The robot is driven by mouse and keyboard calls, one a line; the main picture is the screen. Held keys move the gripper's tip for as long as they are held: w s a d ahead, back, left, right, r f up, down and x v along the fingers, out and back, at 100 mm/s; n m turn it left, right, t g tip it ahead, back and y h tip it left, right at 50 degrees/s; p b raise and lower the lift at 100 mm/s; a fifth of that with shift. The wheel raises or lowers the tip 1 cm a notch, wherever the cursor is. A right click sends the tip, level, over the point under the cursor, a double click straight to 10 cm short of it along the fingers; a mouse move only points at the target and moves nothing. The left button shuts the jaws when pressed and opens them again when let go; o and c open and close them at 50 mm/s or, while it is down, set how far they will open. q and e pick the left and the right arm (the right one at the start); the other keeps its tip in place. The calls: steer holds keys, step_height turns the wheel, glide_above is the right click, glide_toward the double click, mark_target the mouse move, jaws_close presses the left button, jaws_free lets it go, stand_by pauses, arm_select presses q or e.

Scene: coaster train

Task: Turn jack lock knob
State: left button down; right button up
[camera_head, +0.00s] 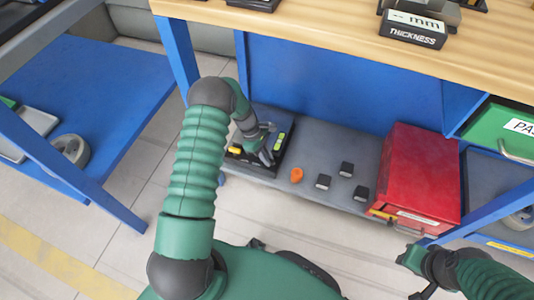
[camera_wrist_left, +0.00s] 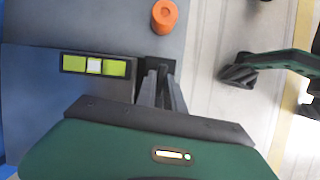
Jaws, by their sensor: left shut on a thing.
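A dark flat device (camera_head: 255,168) with a green-and-white level strip (camera_head: 280,140) sits at the left end of the low grey shelf. The strip also shows in the left wrist view (camera_wrist_left: 95,66). My left gripper (camera_head: 265,156) is down at the device. In the left wrist view its narrow fingers (camera_wrist_left: 160,88) are close together, shut on a small dark part (camera_wrist_left: 157,66) at the device's corner. The fingers hide most of this part, so I cannot tell its shape or turn. My right gripper (camera_head: 417,276) is empty at the lower right, fingers apart.
An orange knob-like piece (camera_head: 297,174) and several small black blocks (camera_head: 346,169) lie on the grey shelf (camera_head: 320,145). A red box (camera_head: 420,175) stands at its right end. The wooden worktop (camera_head: 320,32) overhangs the shelf, and a blue table leg (camera_head: 176,55) stands left of it.

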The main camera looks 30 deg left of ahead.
arm_select(q)
steer(key=m, duration=0.1)
steer(key=m+g+p, duration=0.1)
steer(key=shift+w+r+m, duration=0.1)
steer(key=shift+w+m, duration=0.1)
steer(key=shift+m, duration=0.2)
steer(key=m+g, duration=0.1)
steer(key=m, duration=0.1)
steer(key=shift+m, duration=0.4)
steer(key=m+g, duration=0.1)
steer(key=m, duration=0.1)
steer(key=m+y, duration=0.1)
steer(key=m, duration=0.2)
steer(key=shift+w+d+g+y, duration=0.2)
steer(key=shift+g+y, duration=0.1)
steer(key=shift+g, duration=0.1)
steer(key=m, duration=0.2)
steer(key=m+g+y, duration=0.1)
steer(key=m, duration=0.2)
steer(key=shift+y+b, duration=0.3)
steer(key=shift+b, duration=0.1)
steer(key=shift+m, duration=0.3)
steer(key=c, duration=1.4)
jaws_free()
steer(key=shift+c, duration=0.2)
